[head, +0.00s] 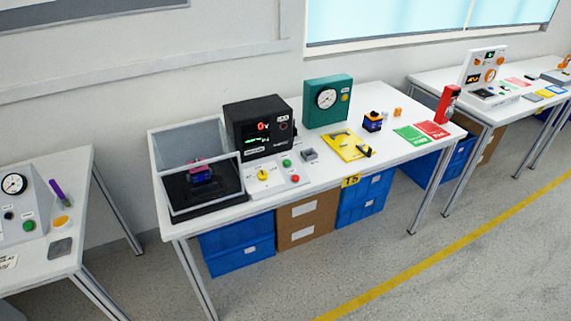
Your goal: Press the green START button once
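A small green button (287,163) sits on a low white control panel (276,180) near the front edge of the middle table. Its lettering is too small to read. A red button (295,178) is just in front of it, and a yellow round switch (263,174) is to its left. Another green button (29,226) is on a grey gauge panel on the left table. Neither of my grippers is in view, and nothing covers the control panel.
Behind the panel stands a black display unit (245,112); left of it is a clear-walled box (157,165). A grey block (309,154), a yellow mat (338,138) and a teal gauge box (341,86) are to the right. Open floor (400,260) lies in front.

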